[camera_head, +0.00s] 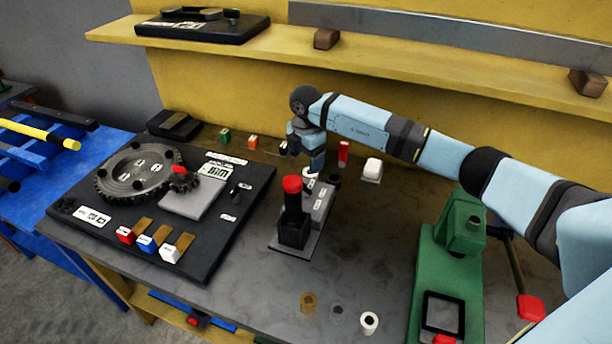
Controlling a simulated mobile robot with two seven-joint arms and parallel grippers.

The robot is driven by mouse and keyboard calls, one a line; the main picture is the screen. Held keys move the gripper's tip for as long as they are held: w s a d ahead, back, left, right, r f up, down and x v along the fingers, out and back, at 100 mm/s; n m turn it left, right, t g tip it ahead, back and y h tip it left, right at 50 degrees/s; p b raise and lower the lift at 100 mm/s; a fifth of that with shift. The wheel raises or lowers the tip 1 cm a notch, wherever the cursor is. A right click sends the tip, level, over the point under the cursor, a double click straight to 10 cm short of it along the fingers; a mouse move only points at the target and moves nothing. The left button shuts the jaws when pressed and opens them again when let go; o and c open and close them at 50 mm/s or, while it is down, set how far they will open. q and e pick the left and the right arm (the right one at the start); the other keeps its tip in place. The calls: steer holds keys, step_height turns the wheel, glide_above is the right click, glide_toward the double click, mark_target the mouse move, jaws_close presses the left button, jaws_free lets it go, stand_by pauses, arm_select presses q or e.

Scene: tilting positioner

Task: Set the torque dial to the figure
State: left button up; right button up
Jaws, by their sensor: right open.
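A black panel (90,243) lies at the left of the table and bears a large dark toothed wheel (137,168) with white marks. A small gear with a red mark (181,182) sits at its right edge. A white label (213,171) with dark figures, too small to read surely, lies beside it. Which part is the torque dial I cannot tell. My right gripper (311,167) points down, open, just behind a grey-and-black fixture (317,207) with a red-topped black post (293,205). Whether it touches anything is unclear. My left gripper is not in view.
Red, blue and white levers (146,244) line the panel's front. A green machine (455,250) stands at right. A white block (372,170) and small colored blocks lie at the back. A yellow shelf (420,65) runs behind.

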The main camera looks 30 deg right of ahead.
steer(key=shift+r, duration=2)
steer(key=shift+a+f, duration=0.1)
